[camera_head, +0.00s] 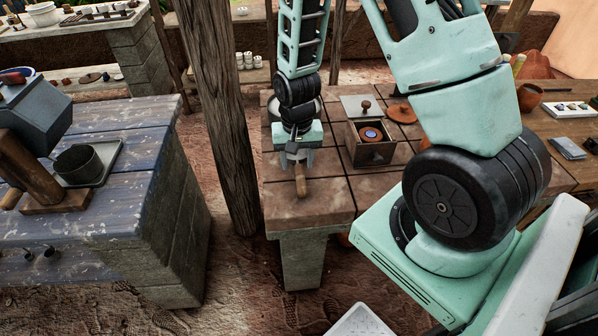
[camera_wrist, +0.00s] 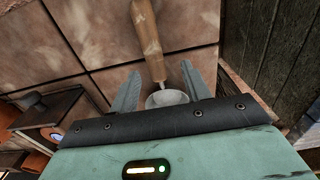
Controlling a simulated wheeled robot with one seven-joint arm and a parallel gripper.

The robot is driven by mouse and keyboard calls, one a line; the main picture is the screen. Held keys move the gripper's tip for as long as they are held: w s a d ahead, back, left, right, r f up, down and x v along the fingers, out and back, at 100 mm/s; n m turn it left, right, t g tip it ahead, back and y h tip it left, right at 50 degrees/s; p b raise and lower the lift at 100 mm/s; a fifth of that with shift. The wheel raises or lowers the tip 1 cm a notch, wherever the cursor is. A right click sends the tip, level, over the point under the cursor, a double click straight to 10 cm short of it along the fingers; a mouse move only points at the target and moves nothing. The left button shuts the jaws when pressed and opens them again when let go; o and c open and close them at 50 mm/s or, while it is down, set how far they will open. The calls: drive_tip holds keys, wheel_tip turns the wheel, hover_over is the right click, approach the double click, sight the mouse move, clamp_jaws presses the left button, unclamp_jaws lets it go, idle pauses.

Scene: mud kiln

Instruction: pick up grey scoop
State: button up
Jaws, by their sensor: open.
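The grey scoop (camera_wrist: 167,98) lies on the tiled table top (camera_wrist: 84,38), its wooden handle (camera_head: 300,182) pointing toward the table's front edge. My gripper (camera_head: 296,160) points down over the scoop's grey end, near the table's left side. In the wrist view my gripper (camera_wrist: 158,82) is open, with one finger on each side of the scoop where handle and bowl meet. Part of the bowl is hidden behind the gripper body. I cannot tell whether the fingers touch the scoop.
A wooden box (camera_head: 371,150) with a knobbed lid stands right of my gripper, with a reddish-brown lid (camera_head: 401,113) behind it. A round bowl-like vessel (camera_head: 311,108) is behind my wrist. A wooden post (camera_head: 226,110) rises left of the table.

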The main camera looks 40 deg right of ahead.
sight(299, 168)
drive_tip(key=shift+d+f+p, duration=0.15)
drive_tip(key=shift+f, duration=0.9)
drive_tip(key=shift+d+f+p, duration=0.15)
drive_tip(key=shift+f, duration=0.9)
clamp_jaws()
drive_tip(key=shift+r, duration=0.15)
